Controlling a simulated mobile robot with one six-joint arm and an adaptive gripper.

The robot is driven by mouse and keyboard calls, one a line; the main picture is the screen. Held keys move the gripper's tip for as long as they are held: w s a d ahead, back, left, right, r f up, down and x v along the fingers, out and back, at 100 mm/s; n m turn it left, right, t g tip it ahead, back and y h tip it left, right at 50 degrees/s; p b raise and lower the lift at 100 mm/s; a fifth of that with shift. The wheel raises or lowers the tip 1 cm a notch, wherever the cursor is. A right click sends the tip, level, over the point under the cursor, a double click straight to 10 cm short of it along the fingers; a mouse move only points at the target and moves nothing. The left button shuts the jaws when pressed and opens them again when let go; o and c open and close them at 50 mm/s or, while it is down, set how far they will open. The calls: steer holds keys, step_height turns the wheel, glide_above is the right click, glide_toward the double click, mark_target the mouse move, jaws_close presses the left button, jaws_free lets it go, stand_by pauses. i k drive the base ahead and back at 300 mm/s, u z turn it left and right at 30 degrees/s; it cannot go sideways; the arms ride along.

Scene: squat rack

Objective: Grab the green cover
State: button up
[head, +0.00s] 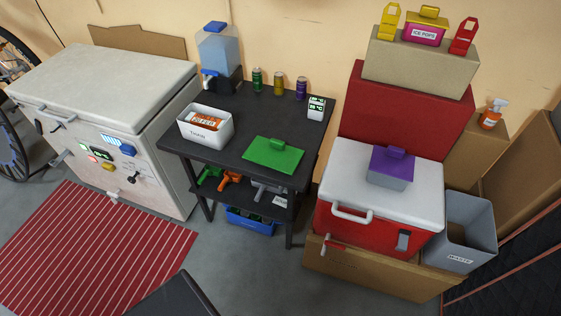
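The green cover (268,158) is a flat green lid with a small raised handle at its back edge. It lies on the right front part of the black table (232,158), close to the front edge. Nothing visibly covers it. My gripper is not in view, so its place relative to the cover does not show.
A white labelled bin (206,130) stands left of the cover. A small white display box (316,108), several cans and a water dispenser (219,50) stand behind. A red-and-white cooler (350,205) with a purple-lidded box (390,172) is right. A white chest freezer (115,85) is left.

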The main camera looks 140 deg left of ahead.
mark_target(272, 153)
steer(key=u, duration=1.4)
steer(key=k, duration=0.15)
steer(key=u, duration=2.15)
steer(key=i, duration=0.15)
steer(key=u, duration=0.35)
